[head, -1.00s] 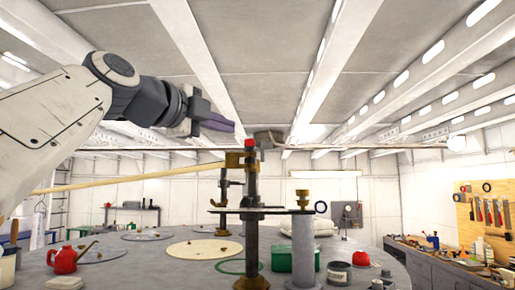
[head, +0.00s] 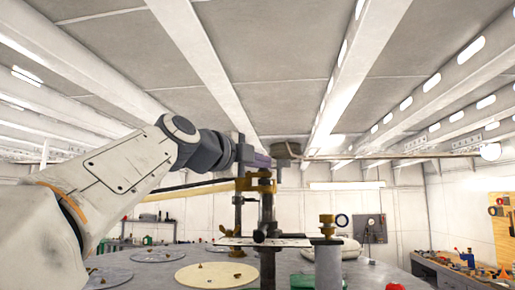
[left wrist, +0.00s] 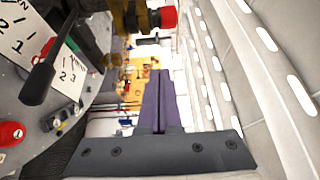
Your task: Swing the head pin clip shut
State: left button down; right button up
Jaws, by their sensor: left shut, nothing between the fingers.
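The brass-coloured head fitting (head: 256,183) sits on top of the dark upright post (head: 267,215) in the head view. In the left wrist view the brass fitting (left wrist: 128,22) is at the top edge, with a red knob (left wrist: 168,17) beside it. I cannot tell which piece is the pin clip or how far it is swung. My left gripper (head: 264,160) has purple fingers, shut and empty, level with the top of the fitting. Its fingers (left wrist: 160,80) point past the fitting in the wrist view; contact is unclear. My right gripper is not in view.
A long thin rod with a pale ball end (head: 490,151) runs right from a grey-brown hub (head: 287,149) close to my fingers. A brass-topped grey pillar (head: 327,255) stands right of the post. A black-handled lever (left wrist: 40,78) is near the fitting. Ceiling beams are overhead.

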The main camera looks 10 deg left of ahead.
aim_at(277, 167)
pick_arm(q)
jog(key=w+p, duration=0.2)
jog(key=w, duration=0.1)
jog(key=w+p, duration=0.2)
jog(key=w, duration=0.2)
jog(key=shift+d, duration=0.2)
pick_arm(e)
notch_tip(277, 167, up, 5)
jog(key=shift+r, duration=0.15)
pick_arm(q)
jog(key=shift+s, duration=0.1)
